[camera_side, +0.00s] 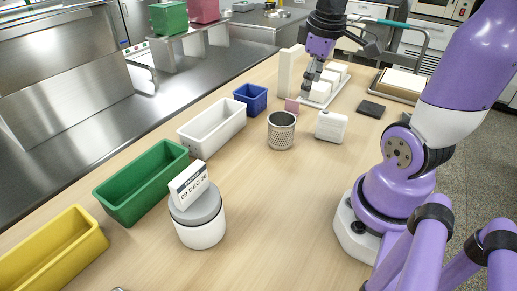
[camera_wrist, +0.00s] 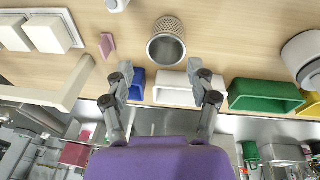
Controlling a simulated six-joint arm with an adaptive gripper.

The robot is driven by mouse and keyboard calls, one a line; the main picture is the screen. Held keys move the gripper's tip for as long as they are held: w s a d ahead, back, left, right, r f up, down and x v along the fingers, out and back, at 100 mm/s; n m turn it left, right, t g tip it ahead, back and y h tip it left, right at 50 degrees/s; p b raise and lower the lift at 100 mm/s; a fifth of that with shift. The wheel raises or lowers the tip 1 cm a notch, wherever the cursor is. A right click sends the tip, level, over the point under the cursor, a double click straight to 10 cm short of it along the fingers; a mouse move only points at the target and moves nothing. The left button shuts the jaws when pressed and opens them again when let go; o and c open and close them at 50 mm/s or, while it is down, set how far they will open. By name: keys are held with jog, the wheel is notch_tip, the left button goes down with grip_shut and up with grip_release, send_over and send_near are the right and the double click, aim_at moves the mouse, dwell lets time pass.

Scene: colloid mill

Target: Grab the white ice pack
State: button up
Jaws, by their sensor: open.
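A white block-shaped pack (camera_side: 331,125), which looks like the ice pack, stands on the wooden table right of a perforated metal cup (camera_side: 281,131). In the wrist view only a small part of the white pack (camera_wrist: 117,4) shows at the top edge. My gripper (camera_side: 307,87) is at the far part of the table, by the tray of white blocks, pointing down and apart from the pack. In the wrist view my gripper (camera_wrist: 160,72) has its two fingers spread with nothing between them. The cup (camera_wrist: 166,46) shows beyond the fingertips.
A white tray (camera_side: 312,103) holds several white blocks, beside a tall cream panel (camera_side: 287,72). A pink block (camera_side: 292,105) and a dark flat pad (camera_side: 371,109) lie near. Blue (camera_side: 250,98), white (camera_side: 212,126), green and yellow bins line the left edge.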

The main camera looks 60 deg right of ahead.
jog(key=g+y, duration=0.1)
jog(key=g, duration=0.1)
send_over(333, 114)
notch_tip(333, 114, down, 2)
jog(key=shift+w+a+f+n, duration=0.1)
jog(key=shift+n, duration=0.2)
jog(key=f, duration=0.4)
jog(key=shift+s+d+f, duration=0.2)
jog(key=shift+f, duration=0.1)
notch_tip(333, 114, down, 6)
jog(key=shift+a+r, duration=0.1)
jog(key=shift+r, duration=0.05)
grip_shut()
